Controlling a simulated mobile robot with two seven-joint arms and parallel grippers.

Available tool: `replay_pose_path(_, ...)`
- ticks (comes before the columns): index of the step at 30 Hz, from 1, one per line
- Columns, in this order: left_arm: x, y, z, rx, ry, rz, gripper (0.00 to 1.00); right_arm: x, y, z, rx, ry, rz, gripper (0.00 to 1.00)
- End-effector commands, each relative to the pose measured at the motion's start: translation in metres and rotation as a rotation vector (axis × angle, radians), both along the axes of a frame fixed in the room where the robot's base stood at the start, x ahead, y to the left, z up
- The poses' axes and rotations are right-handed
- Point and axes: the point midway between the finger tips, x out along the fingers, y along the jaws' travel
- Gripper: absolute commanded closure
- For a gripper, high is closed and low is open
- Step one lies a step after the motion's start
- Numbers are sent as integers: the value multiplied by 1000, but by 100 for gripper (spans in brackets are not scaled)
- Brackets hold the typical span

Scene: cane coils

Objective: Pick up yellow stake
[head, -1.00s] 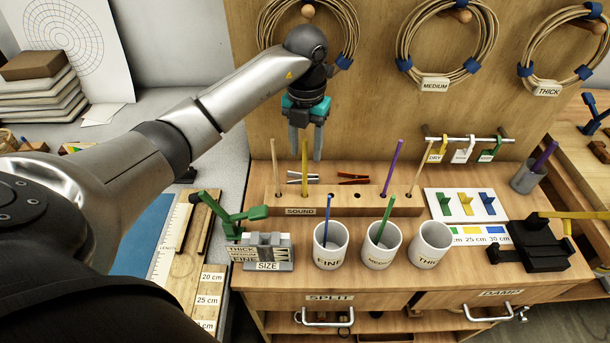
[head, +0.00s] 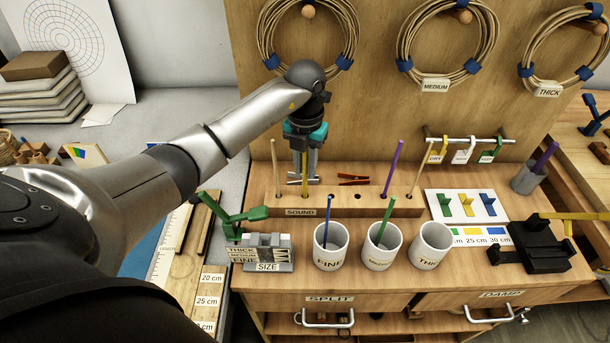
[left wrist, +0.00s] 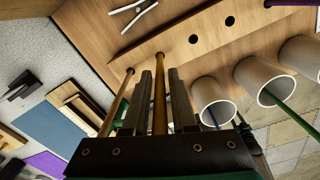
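The yellow stake (head: 305,184) stands upright in a hole of the wooden SOUND rack (head: 355,207). My left gripper (head: 304,168) is over its upper part, fingers pointing down. In the left wrist view the yellow stake (left wrist: 160,95) runs between the two fingers of the left gripper (left wrist: 162,85), with a gap showing on each side. The left gripper is open around the stake. Its upper part is hidden by the gripper in the head view. My right gripper is not in view.
A tan stake (head: 276,170) stands just left of the yellow one, close to the fingers. A purple stake (head: 394,165) is further right in the rack. The FINE cup (head: 330,260) stands in front. Red-handled pliers (head: 353,179) lie behind the rack.

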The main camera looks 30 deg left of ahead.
Motion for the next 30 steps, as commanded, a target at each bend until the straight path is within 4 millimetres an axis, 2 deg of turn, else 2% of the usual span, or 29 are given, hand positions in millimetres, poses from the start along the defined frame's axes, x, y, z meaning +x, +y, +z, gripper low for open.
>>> replay_pose_path(1, 0, 0, 0, 0, 0, 0, 82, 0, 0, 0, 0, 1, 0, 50)
replay_pose_path(6, 0, 0, 0, 0, 0, 0, 100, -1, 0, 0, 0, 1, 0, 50)
replay_pose_path(23, 0, 0, 1, 0, -1, 0, 100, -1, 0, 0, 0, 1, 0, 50)
replay_pose_path(30, 1, 1, 15, 1, -4, 1, 100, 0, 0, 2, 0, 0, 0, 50)
